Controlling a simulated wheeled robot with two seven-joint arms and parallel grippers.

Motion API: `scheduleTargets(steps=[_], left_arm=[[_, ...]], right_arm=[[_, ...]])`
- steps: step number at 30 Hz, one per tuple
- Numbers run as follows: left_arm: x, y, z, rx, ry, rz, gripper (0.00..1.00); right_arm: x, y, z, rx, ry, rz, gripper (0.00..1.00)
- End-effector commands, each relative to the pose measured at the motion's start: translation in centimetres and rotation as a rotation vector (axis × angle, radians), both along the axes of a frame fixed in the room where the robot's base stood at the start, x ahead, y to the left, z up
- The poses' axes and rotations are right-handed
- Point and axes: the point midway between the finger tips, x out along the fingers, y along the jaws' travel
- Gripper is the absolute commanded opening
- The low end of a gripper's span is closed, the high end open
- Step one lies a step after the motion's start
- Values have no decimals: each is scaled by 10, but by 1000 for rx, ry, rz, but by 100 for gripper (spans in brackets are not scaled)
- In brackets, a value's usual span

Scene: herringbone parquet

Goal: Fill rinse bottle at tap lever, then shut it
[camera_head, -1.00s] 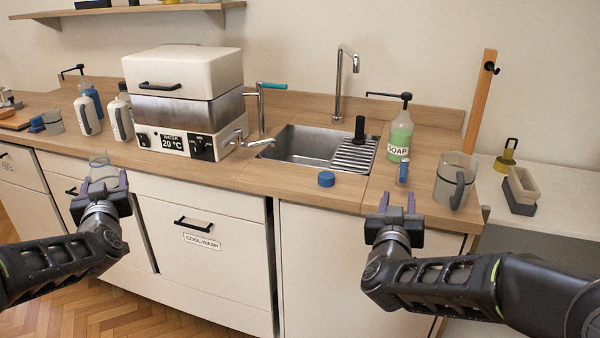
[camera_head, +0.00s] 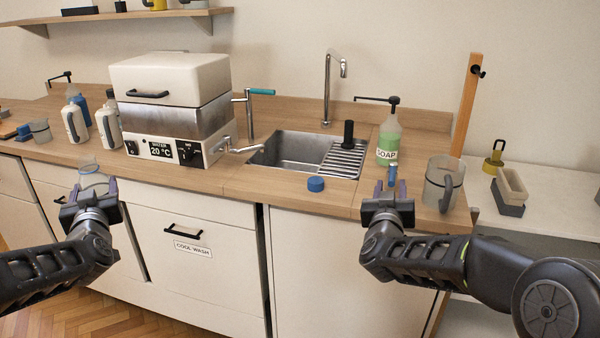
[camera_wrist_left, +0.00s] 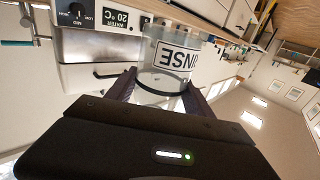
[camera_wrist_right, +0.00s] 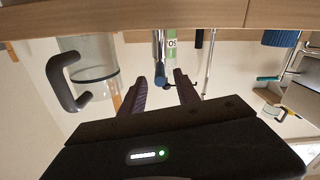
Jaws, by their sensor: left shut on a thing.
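The rinse bottle (camera_head: 93,182) is clear, with a white label reading "...NSE" in the left wrist view (camera_wrist_left: 168,62). My left gripper (camera_head: 88,190) is shut on it, in front of the counter's edge at left. The bottle's inside looks clear; I cannot tell its water level. A teal-handled lever (camera_head: 262,91) tops a steel post beside the water heater (camera_head: 170,105). The heater's steel spout (camera_head: 243,148) points toward the sink. A blue cap (camera_head: 316,184) lies on the counter before the sink. My right gripper (camera_head: 388,192) is open and empty at the counter's front edge.
A green soap bottle (camera_head: 388,140) stands behind. The sink (camera_head: 285,150) holds a rack and black-topped post. White bottles (camera_head: 75,123) stand left of the heater.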

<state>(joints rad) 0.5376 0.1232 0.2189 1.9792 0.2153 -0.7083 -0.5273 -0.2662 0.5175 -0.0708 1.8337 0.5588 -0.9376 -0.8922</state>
Motion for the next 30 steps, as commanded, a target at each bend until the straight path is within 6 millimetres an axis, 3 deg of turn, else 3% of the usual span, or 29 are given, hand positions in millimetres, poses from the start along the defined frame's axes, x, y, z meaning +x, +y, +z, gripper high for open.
scheduleTargets(steps=[3,9,19,30], left_arm=[[0,0,4,1,-3,0,6],[0,0,5,1,-3,0,6],[0,0,5,1,-3,0,6],[0,0,5,1,-3,0,6]], right_arm=[[21,-6,0,0,1,-1,38],[42,-11,0,1,0,0,38],[45,-11,0,0,0,1,38],[44,-11,0,0,0,1,8]])
